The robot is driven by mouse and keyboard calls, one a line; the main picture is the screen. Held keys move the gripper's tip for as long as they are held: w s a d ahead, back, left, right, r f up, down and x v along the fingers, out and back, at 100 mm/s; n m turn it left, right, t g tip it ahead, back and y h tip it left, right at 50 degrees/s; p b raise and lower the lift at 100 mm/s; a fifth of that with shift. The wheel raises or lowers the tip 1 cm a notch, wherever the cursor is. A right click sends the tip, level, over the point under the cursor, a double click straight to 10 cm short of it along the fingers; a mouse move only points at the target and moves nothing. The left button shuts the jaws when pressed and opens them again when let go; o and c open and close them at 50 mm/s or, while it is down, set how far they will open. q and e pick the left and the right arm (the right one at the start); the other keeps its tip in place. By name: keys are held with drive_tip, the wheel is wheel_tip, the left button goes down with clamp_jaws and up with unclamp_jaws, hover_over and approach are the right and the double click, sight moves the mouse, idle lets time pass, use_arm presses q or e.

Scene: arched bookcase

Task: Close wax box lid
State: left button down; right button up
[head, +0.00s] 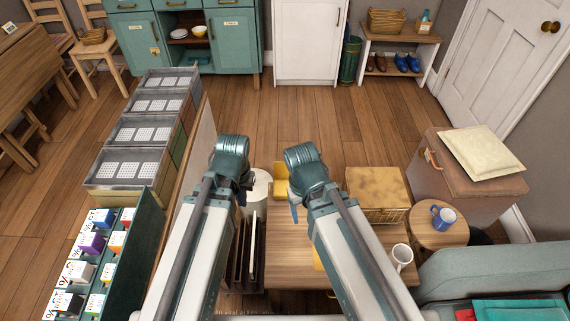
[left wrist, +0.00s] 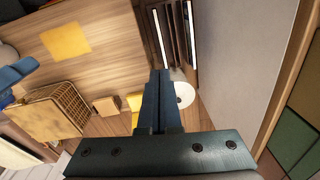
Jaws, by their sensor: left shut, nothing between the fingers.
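No box here is clearly marked as wax. A box with a mottled gold top (head: 374,186) and a wicker-like side stands at the table's far right corner; it also shows at the left of the left wrist view (left wrist: 40,115). I cannot tell whether its top is a lid. My left gripper (head: 243,194) hangs over the table's left side, apart from that box; its fingers (left wrist: 158,80) are shut and empty in the left wrist view. My right gripper (head: 294,206) is over the table, left of the gold-topped box; its finger opening is not clear.
The wooden table (head: 283,235) holds a white mug (head: 402,255) on its right. A white roll (head: 260,188) and upright dark slats are near my left gripper. Grey crates (head: 125,168) line the left. The floor beyond is clear.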

use_arm(q)
drive_tip(key=w+a+f+n+t+b, duration=0.1)
drive_tip(key=w+f+n+b, duration=0.1)
drive_tip(key=w+f+b, duration=0.75)
drive_tip(key=w+d+r+t+p, duration=0.1)
drive_tip(key=w+d, duration=0.3)
drive_tip(key=w, duration=0.4)
drive_tip(key=w+d+r+n+t+p, duration=0.1)
drive_tip(key=w+d, duration=0.4)
drive_tip(key=w, duration=0.4)
drive_tip(key=w+d+r+p, duration=0.15)
drive_tip(key=w+d, duration=0.25)
drive_tip(key=w, duration=0.4)
drive_tip(key=b, duration=0.9)
hover_over(285, 168)
drive_tip(key=w, duration=0.3)
wheel_tip(285, 168, down, 10)
use_arm(e)
wheel_tip(285, 168, down, 17)
use_arm(q)
drive_tip(key=shift+w+f, duration=0.1)
use_arm(e)
drive_tip(key=shift+d+f, duration=0.1)
use_arm(q)
drive_tip(key=shift+s+t+b, duration=0.35)
drive_tip(key=shift+s+t, duration=0.05)
drive_tip(key=shift+t, duration=0.1)
use_arm(e)
drive_tip(key=shift+f, duration=0.15)
